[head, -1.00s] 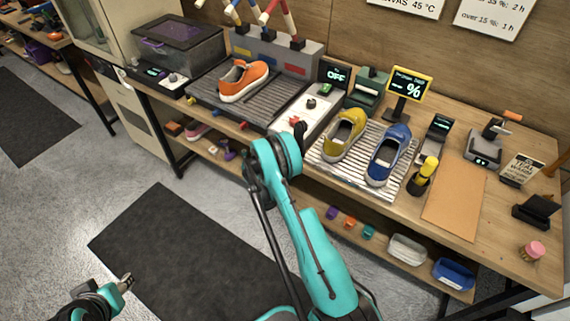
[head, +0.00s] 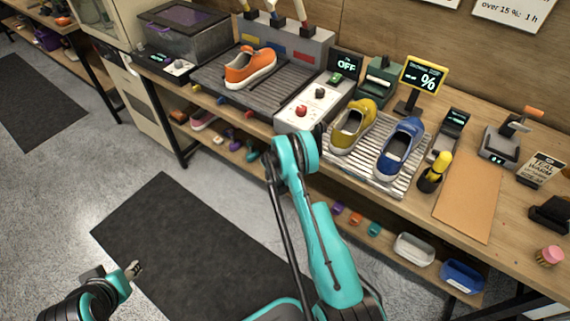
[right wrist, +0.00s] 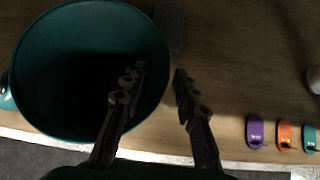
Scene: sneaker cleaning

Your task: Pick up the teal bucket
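The teal bucket (right wrist: 60,112) fills the left of the right wrist view, its round mouth facing the camera and its inside dark. It is not visible in the head view. My right gripper (right wrist: 157,82) is open in that wrist view. Its left finger overlaps the bucket's mouth and its right finger is outside the rim, over the wooden shelf; contact is not clear. In the head view my right arm hides this gripper. My left gripper (head: 133,269) is at the lower left over the floor, too small to tell open from shut.
Purple, orange and teal small items (right wrist: 286,134) lie right of the bucket on the shelf (right wrist: 225,95). White (head: 414,249) and blue (head: 462,276) bins stand further right. The bench above carries an orange shoe (head: 250,68), a yellow shoe (head: 352,126) and a blue shoe (head: 400,146).

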